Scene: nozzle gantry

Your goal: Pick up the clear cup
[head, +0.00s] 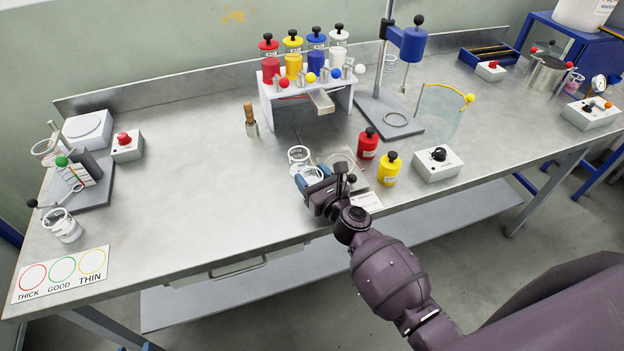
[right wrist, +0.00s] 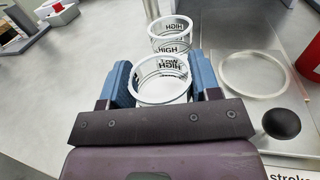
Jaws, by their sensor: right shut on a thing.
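A clear cup with a white rim (right wrist: 162,92) sits between the blue fingers of my right gripper (head: 313,178), which is shut on it. The cup is upright, with black lettering including "HIGH" on its wall. In the head view the held cup (head: 313,173) is partly hidden by the gripper. A second similar clear cup (right wrist: 170,36) stands just beyond it in the right wrist view, and it also shows in the head view (head: 298,157). I cannot tell whether the held cup touches the table. My left gripper is not in view.
A plate with a ring (right wrist: 253,73) lies right of the gripper. Red (head: 368,143) and yellow (head: 388,169) bottles and a knob box (head: 438,163) stand further right. A white nozzle rack (head: 310,108) is behind. The table's left middle (head: 190,190) is clear.

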